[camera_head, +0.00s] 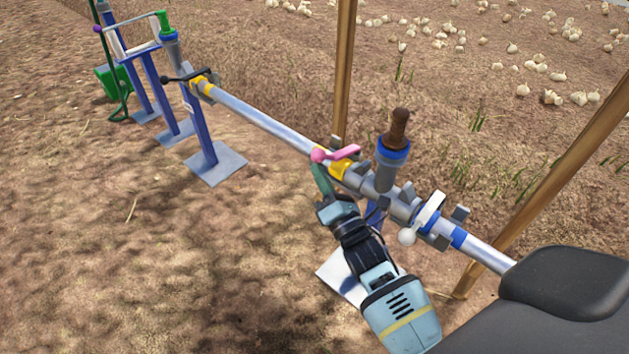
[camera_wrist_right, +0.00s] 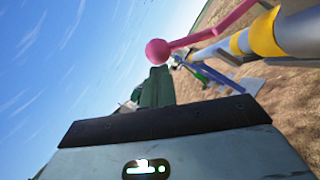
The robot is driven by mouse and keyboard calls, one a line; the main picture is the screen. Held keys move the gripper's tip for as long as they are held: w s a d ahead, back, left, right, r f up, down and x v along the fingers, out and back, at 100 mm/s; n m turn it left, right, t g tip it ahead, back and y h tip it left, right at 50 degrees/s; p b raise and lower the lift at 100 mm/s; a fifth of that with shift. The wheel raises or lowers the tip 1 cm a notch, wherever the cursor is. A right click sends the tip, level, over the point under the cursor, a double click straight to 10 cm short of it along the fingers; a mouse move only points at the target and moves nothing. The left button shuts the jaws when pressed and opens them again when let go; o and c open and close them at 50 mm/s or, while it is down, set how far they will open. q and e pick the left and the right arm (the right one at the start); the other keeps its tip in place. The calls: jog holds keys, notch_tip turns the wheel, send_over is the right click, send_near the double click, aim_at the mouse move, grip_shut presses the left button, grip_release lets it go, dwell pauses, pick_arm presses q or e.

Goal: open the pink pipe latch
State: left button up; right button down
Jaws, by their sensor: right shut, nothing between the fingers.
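The pink pipe latch (camera_head: 342,153) is a short pink lever with a ball end, beside a yellow band (camera_head: 341,169) on the grey pipe (camera_head: 270,124). In the right wrist view its pink ball (camera_wrist_right: 157,51) is near the middle, with the handle running up to the right. My right gripper (camera_head: 320,172) is shut and empty. Its green fingertips are just below the pink ball in the head view; I cannot tell whether they touch it. The fingers also show in the right wrist view (camera_wrist_right: 157,88). My left gripper is not in view.
A white-handled latch (camera_head: 430,212) with a blue band is right along the pipe. A brown-topped upright fitting (camera_head: 394,140) stands between the latches. A black-handled latch (camera_head: 188,76) is farther left. Wooden poles (camera_head: 343,70) rise behind the pipe. Bare soil lies left.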

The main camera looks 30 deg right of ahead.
pick_arm(q)
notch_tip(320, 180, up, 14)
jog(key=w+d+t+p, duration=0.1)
jog(key=p, duration=1.2)
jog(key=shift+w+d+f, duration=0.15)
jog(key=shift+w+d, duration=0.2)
pick_arm(e)
jog(key=w+d+r+m+g+h, duration=0.1)
jog(key=w+d+r+m+g, duration=0.2)
jog(key=d+r+m, duration=0.5)
notch_tip(320, 180, up, 2)
jog(key=shift+w+d+r+h, duration=0.1)
jog(key=shift+w+d+h, duration=0.05)
jog(key=shift+d+h, duration=0.3)
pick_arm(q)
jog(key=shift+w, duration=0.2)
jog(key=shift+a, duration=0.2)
